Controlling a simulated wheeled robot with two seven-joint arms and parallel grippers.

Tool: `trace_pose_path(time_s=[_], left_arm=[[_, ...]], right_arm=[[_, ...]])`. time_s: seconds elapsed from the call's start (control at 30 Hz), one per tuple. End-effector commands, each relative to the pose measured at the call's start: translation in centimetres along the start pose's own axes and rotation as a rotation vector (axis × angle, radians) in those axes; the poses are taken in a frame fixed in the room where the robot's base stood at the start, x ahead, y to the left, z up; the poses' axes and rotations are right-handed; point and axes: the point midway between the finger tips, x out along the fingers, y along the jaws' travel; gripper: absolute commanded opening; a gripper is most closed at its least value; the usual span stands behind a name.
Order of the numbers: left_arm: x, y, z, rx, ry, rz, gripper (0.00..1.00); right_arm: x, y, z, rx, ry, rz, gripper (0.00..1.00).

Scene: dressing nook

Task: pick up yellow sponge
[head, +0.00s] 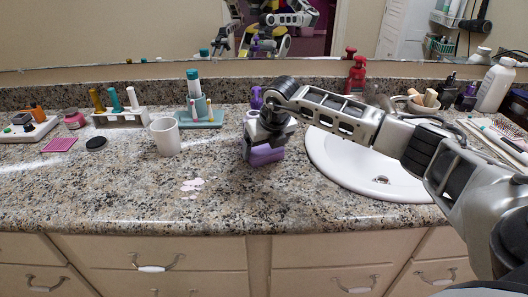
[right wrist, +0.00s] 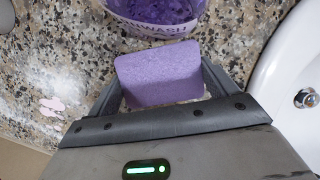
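I see no yellow sponge. A purple sponge-like block (right wrist: 160,75) sits between the fingers of my right gripper (right wrist: 162,68) in the right wrist view, and both fingertips appear to touch its sides. In the head view the purple block (head: 266,156) shows beneath my right gripper (head: 262,145), low over the granite counter, left of the sink. I cannot tell whether it is clear of the counter. My left gripper is not in view.
A purple container with lettering (right wrist: 160,22) stands just beyond the block. The white sink (head: 335,160) is right of the gripper. A white mug (head: 165,137) and a teal tray (head: 205,120) stand to the left. The front counter is mostly clear, with a pinkish patch (head: 191,184).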

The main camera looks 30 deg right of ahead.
Motion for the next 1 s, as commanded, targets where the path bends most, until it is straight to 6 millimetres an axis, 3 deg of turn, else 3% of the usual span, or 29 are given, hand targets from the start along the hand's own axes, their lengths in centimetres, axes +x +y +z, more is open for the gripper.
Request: trace_pose_path(time_s=[0.27, 0.47, 0.6, 0.77, 0.87, 1.0], left_arm=[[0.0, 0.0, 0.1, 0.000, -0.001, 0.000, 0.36], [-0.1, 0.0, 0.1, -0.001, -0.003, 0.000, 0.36], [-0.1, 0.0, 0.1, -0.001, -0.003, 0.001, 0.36], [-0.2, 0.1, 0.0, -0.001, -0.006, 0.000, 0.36], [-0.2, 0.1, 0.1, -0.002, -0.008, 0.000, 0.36], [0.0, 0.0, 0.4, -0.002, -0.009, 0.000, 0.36]], right_arm=[[-0.1, 0.0, 0.1, 0.000, -0.001, 0.000, 0.61], [-1.4, 0.0, 0.6, 0.001, -0.003, 0.000, 0.61], [-3.4, 0.0, 1.3, 0.000, -0.005, 0.001, 0.61], [-7.2, 0.9, 0.1, -0.004, -0.005, 0.000, 0.61], [-10.2, 1.5, -0.8, -0.004, -0.006, 0.000, 0.61], [-12.9, 2.7, -3.4, -0.005, -0.002, -0.001, 0.61]])
